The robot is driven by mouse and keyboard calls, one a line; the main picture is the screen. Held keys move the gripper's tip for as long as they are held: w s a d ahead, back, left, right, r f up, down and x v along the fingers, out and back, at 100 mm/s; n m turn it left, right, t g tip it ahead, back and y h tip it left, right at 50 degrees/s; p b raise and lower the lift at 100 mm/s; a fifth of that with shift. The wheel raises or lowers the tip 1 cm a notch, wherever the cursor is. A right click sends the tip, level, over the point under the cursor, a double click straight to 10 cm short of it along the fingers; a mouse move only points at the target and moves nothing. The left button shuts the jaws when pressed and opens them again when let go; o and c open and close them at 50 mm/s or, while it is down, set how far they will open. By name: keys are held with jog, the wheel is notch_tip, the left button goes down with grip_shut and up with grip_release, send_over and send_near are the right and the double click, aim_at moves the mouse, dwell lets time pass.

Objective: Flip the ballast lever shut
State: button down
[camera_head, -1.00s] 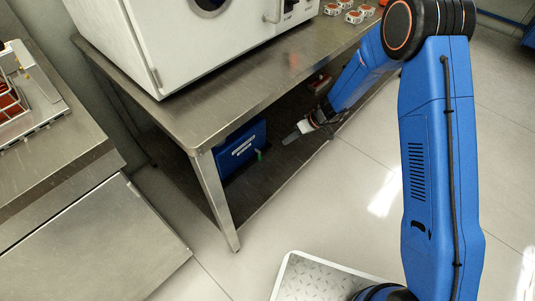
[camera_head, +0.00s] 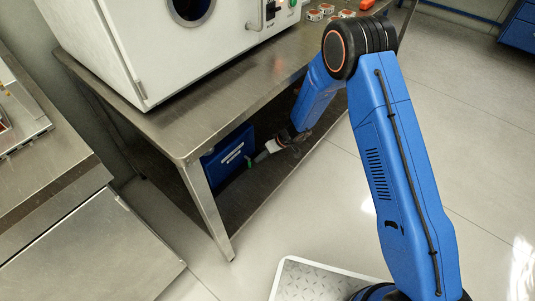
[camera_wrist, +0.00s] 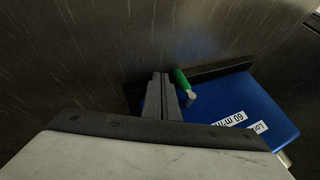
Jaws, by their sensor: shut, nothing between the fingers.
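The ballast lever, a small green handle (camera_head: 249,162), stands out from the front corner of a blue box-shaped unit (camera_head: 225,157) on the table's lower shelf. In the wrist view the green lever (camera_wrist: 181,79) ends in a pale round tip and lies just right of my fingertips. The blue unit (camera_wrist: 262,100) with white labels extends to the right there. My gripper (camera_wrist: 162,77) is shut and empty. In the head view my gripper (camera_head: 259,157) is under the tabletop, close beside the lever on its right. I cannot tell whether they touch.
The steel table (camera_head: 205,120) overhangs the shelf, and its front leg (camera_head: 207,205) stands left of my gripper. A white oven-like machine (camera_head: 150,50) and several small orange-and-white parts (camera_head: 315,14) are on top. Floor (camera_head: 320,200) in front is clear.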

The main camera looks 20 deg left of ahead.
aim_at(250, 166)
jog(key=shift+s+a, duration=0.55)
jog(key=shift+s, duration=0.2)
jog(key=shift+s+f+g+y, duration=0.15)
jog(key=shift+f+g+y, duration=0.2)
jog(key=shift+g, duration=0.35)
jog(key=shift+s+f+m+g+y, duration=0.15)
jog(key=shift+f+m+g+y, duration=0.15)
jog(key=shift+m+g+y, duration=0.55)
jog(key=shift+s+a+f+m+g+y, duration=0.15)
jog(key=shift+s+g+y, duration=0.1)
jog(key=shift+g, duration=0.4)
jog(key=shift+s+a+r+m+g+y, duration=0.1)
jog(key=shift+g+y, duration=0.15)
jog(key=shift+g, duration=0.35)
jog(key=shift+s+f, duration=0.1)
jog(key=shift+s, duration=0.05)
jog(key=shift+s+a, duration=0.1)
jog(key=v, duration=1.7)
jog(key=shift+w+d+f, duration=0.2)
jog(key=shift+w, duration=0.05)
